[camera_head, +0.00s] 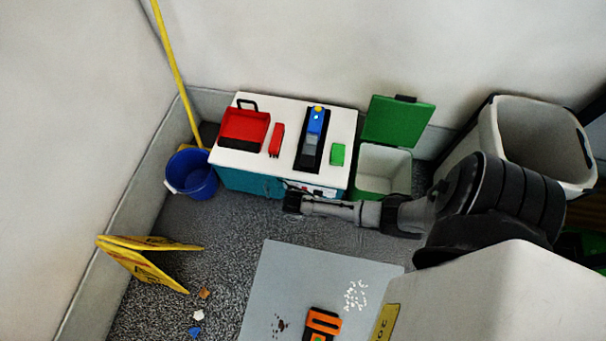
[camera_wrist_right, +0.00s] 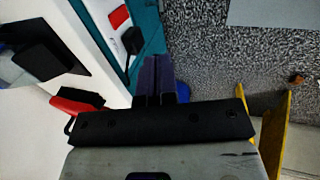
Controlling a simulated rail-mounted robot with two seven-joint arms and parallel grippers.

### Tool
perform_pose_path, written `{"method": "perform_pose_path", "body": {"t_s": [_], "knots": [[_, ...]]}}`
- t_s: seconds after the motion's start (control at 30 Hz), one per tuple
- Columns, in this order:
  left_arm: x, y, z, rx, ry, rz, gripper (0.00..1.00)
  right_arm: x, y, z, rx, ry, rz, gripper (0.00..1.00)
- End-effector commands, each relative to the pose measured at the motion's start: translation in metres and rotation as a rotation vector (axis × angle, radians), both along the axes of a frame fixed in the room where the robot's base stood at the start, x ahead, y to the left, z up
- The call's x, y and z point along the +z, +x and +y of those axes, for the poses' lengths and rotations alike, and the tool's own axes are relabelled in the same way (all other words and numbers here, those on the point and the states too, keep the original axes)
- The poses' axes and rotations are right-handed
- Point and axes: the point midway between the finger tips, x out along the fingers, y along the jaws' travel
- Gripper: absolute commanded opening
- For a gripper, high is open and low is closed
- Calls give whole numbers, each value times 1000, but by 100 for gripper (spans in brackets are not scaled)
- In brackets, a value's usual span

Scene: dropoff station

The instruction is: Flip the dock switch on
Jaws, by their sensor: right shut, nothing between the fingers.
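The dock (camera_head: 311,150), a black stand holding a blue and yellow device, is on the white top of a teal cabinet (camera_head: 240,180). A white panel with small red and dark parts (camera_head: 322,191) is on the cabinet front. In the right wrist view the panel shows a red block (camera_wrist_right: 119,17) and a small black part (camera_wrist_right: 131,41), perhaps the switch; its setting is unclear. My right gripper (camera_head: 288,202) is in front of the cabinet. In the wrist view its fingers (camera_wrist_right: 158,62) are shut and empty, close beside the black part; contact cannot be told. My left gripper is out of view.
On the cabinet top are a red toolbox (camera_head: 244,130), a red item (camera_head: 276,140) and a green box (camera_head: 338,154). A green-lidded bin (camera_head: 384,170) stands right, a blue bucket (camera_head: 191,174) left. A yellow floor sign (camera_head: 145,262) is at front left.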

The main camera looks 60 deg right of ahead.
Motion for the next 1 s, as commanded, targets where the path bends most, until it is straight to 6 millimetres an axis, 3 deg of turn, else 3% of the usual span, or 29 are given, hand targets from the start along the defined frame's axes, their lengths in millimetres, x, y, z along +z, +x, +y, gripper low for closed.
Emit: {"method": "perform_pose_path", "body": {"t_s": [0.1,0.67,1.0], "knots": [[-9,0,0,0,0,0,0,-16,3,-11,-4,-18,9,0],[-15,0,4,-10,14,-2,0,-26,4,-17,-5,-23,14,0],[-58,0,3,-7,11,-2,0,-79,8,-33,-6,-23,14,0]]}}
